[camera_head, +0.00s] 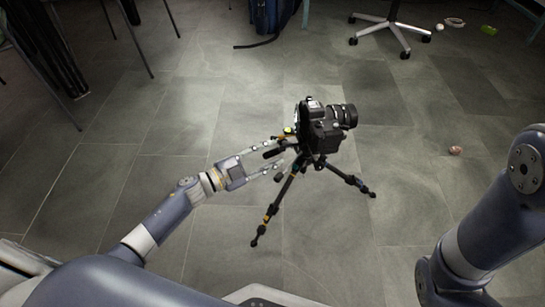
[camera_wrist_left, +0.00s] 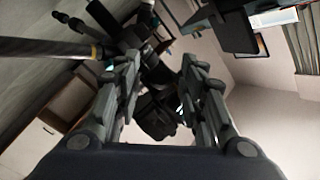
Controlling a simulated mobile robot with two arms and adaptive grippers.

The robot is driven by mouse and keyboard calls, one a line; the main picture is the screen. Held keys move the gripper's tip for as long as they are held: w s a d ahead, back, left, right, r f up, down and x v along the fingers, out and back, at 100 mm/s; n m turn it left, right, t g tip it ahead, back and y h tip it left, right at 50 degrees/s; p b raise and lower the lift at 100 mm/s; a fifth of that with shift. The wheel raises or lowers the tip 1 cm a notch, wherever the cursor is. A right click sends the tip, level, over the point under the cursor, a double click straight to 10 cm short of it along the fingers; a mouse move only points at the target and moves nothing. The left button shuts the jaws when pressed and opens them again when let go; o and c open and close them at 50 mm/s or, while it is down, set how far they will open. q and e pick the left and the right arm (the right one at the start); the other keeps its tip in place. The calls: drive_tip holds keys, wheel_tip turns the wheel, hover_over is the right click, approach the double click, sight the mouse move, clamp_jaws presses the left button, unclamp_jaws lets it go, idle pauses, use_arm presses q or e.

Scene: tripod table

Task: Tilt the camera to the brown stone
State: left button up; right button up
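The black camera (camera_head: 322,128) sits on top of a small black tripod (camera_head: 290,190) on the floor, its lens pointing right. A small brown stone (camera_head: 455,150) lies on the floor to the right of the camera. My left gripper (camera_head: 281,157) is left of the tripod head, with its fingers apart and a dark handle (camera_head: 273,152) close by them. In the left wrist view, the open fingers (camera_wrist_left: 158,80) have dark camera and tripod parts (camera_wrist_left: 156,115) between or beyond them; I cannot tell whether they touch. My right gripper is out of view.
An office chair base (camera_head: 390,28) stands at the back right. Dark chair legs stand at the upper left. The tiled floor around the tripod is mostly clear.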

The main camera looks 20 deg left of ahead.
use_arm(q)
drive_tip(key=shift+w+d, duration=0.45)
drive_tip(key=shift+w, duration=0.1)
